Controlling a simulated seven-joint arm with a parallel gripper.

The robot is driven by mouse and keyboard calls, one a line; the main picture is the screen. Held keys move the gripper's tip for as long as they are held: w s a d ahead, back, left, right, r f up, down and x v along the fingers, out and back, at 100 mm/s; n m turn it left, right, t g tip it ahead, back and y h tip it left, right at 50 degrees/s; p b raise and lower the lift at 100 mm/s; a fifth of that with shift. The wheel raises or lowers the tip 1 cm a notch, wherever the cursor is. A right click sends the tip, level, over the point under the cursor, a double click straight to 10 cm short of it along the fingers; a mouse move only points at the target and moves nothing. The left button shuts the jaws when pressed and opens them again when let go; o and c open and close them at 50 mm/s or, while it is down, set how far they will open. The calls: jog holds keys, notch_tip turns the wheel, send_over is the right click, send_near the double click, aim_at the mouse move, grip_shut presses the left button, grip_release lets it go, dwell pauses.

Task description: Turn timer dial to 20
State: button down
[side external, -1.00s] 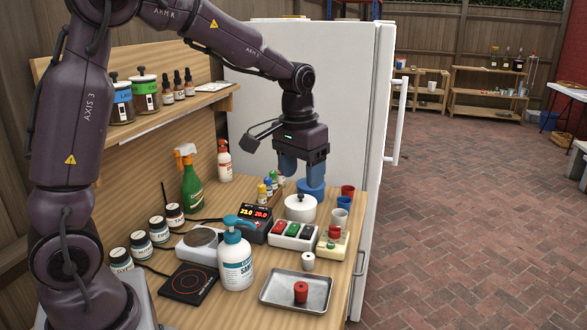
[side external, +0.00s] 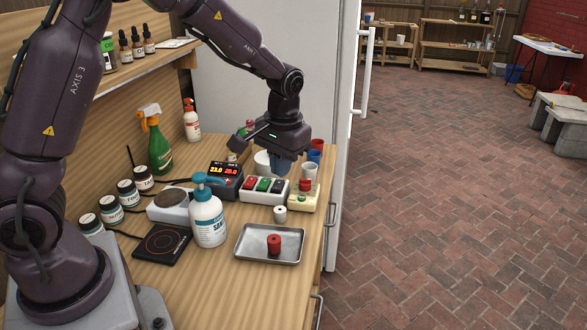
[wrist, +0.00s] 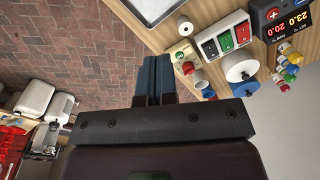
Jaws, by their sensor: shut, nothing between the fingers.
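I cannot make out for certain which part is the timer dial. A dark box with a lit display (side external: 225,175) reads 23.0 in yellow and 20.0 in red; it also shows in the wrist view (wrist: 290,22). A cream block (side external: 303,203) with a red knob-like part and a green part stands right of the switch box. A small white round piece (side external: 280,214) stands in front. My gripper (side external: 280,170) is shut and empty, pointing down above the back of the bench. It partly hides a white lidded pot (side external: 262,160). Its blue fingers (wrist: 157,58) are together in the wrist view.
A switch box (side external: 264,190) with red, green and dark rockers stands beside the display box. Cups (side external: 310,173) stand close to my gripper at the right. A pump bottle (side external: 207,220), a tray (side external: 270,257) with a red piece and a hotplate (side external: 162,244) are nearer.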

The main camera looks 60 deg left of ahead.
aim_at(301, 187)
jog(key=w+a+f+n+t+y, duration=0.1)
jog(key=w+a+f+n, duration=0.1)
jog(key=w+f, duration=0.1)
jog(key=w+a+f+n+t, duration=0.1)
jog(key=w+a+f+n, duration=0.1)
jog(key=f, duration=0.4)
jog(key=w+a+f+n+y, duration=0.1)
jog(key=w+a+f+n, duration=0.1)
jog(key=w+a+f, duration=0.1)
jog(key=shift+w+a+f+n+t+y, duration=0.15)
jog(key=shift+w+f+t, duration=0.05)
jog(key=shift+w+f, duration=0.25)
jog(key=shift+w+a+f+n+t+y, duration=0.2)
jog(key=shift+w+f, duration=0.1)
jog(key=shift+f, duration=0.2)
jog(key=shift+w+a, duration=0.75)
jog(key=shift+a, duration=0.15)
jog(key=shift+w+a, duration=0.5)
jog(key=shift+a, duration=0.1)
jog(key=shift+d, duration=0.1)
